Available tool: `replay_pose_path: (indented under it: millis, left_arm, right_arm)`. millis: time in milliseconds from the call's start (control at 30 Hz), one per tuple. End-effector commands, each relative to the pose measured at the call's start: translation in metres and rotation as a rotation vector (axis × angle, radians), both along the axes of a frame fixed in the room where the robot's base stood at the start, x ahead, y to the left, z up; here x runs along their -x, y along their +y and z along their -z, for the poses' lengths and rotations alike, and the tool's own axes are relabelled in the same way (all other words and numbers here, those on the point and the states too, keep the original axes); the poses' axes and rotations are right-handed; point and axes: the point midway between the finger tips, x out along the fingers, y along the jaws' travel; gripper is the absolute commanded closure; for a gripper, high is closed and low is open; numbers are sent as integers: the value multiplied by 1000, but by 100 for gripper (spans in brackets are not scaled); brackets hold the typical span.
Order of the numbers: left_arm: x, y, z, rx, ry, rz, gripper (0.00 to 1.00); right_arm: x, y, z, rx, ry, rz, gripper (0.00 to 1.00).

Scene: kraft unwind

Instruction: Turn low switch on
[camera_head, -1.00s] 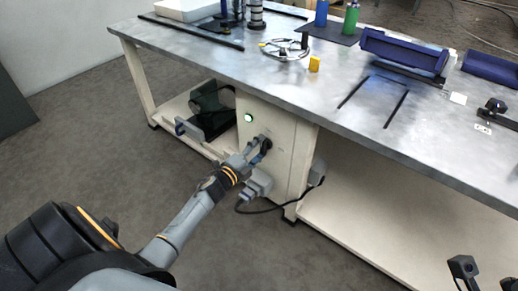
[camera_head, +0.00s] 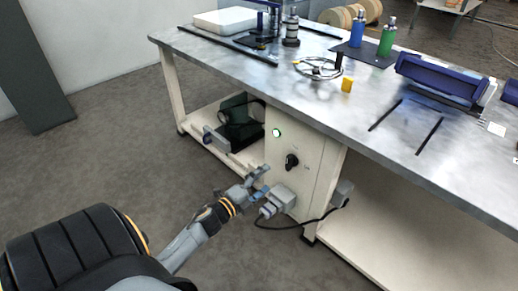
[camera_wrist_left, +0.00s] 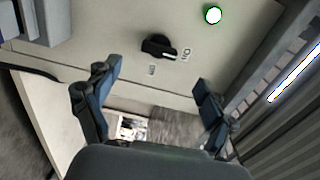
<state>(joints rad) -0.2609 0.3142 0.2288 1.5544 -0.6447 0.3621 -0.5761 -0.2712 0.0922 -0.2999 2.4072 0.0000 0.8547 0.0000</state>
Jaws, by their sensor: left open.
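The low switch is a black rotary knob (camera_head: 291,161) on the cream cabinet panel (camera_head: 312,160) under the workbench. It also shows in the left wrist view as a black knob (camera_wrist_left: 158,46) with small labels beside it, too small to read surely. A round green light (camera_head: 277,133) glows above it, also seen in the left wrist view (camera_wrist_left: 213,14). My left gripper (camera_head: 258,182) is open and empty, below and left of the knob, apart from it. In the left wrist view its two fingers (camera_wrist_left: 150,98) stand wide apart, with the knob beyond them. My right gripper is not in view.
A grey plug box (camera_head: 279,201) with a black cable juts from the cabinet near my left gripper. The metal workbench top (camera_head: 270,75) overhangs the panel. A dark machine (camera_head: 240,115) sits on the lower shelf. Floor to the left is clear.

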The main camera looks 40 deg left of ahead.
Motion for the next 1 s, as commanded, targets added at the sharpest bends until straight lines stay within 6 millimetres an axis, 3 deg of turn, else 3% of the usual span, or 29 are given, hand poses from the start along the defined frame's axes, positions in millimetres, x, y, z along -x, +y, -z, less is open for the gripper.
replay_pose_path:
  millis: [233,833,933,1000]
  left_arm:
    - [24,2,0,1,0,0,17]
    - [24,1,-1,3,-2,2,17]
    - [23,-13,-11,37,-27,27,17]
    - [21,-35,-28,101,-68,74,17]
  right_arm:
    - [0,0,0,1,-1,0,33]
    - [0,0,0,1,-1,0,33]
    - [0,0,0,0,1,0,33]
    - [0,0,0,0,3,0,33]
